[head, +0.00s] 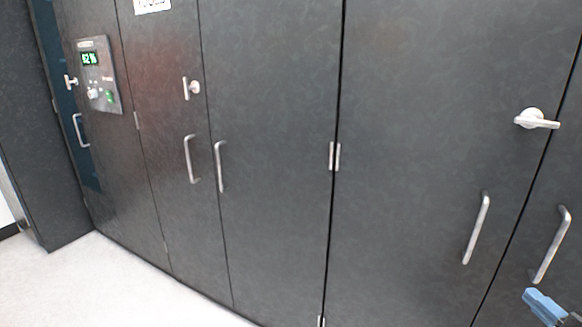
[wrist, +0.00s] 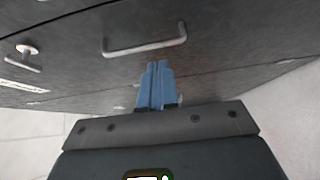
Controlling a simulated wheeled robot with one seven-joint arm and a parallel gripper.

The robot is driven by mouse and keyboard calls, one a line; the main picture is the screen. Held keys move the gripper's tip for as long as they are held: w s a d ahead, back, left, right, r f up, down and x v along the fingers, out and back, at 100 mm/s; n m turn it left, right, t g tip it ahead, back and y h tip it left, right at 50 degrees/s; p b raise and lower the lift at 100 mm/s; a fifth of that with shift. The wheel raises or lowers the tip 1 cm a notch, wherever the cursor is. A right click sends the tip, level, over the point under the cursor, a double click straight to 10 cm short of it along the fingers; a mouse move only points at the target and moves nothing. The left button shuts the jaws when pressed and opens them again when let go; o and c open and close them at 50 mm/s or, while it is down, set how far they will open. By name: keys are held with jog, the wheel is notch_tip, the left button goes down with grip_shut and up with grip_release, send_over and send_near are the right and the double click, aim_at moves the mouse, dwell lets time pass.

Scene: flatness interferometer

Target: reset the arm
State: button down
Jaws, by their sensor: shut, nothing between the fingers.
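My gripper (wrist: 156,68) shows in the wrist view with its two blue fingers together and nothing between them. Part of it, a blue fingertip (head: 543,305), also shows at the bottom right corner of the head view. In the wrist view a silver bar handle (wrist: 145,47) on a dark panel lies just beyond the fingertips. I cannot tell how far apart they are, but the fingers are not around it. The rest of my arm is out of the head view.
Tall dark cabinet doors (head: 275,120) fill the head view, with bar handles (head: 477,230) and a turn latch (head: 535,119). A control panel (head: 99,77) with a green display is at the left. Pale floor (head: 110,285) is clear at the lower left.

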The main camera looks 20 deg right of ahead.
jog(key=s+a+r+m+g+y, duration=0.1)
jog(key=s+a+m, duration=0.4)
jog(key=a, duration=0.7)
jog(key=s+a+r+m+y, duration=0.2)
jog(key=s+a+m, duration=0.3)
jog(key=a, duration=0.8)
jog(key=s+a+r+m+g+y+p, duration=0.1)
jog(key=s+a+m, duration=0.3)
jog(key=s+a, duration=0.4)
jog(key=a+y, duration=0.1)
jog(key=a, duration=0.3)
jog(key=shift+a+r+m+g, duration=0.3)
jog(key=shift+r+m, duration=0.1)
jog(key=c, duration=1.8)
grip_release()
jog(key=shift+c, duration=0.2)
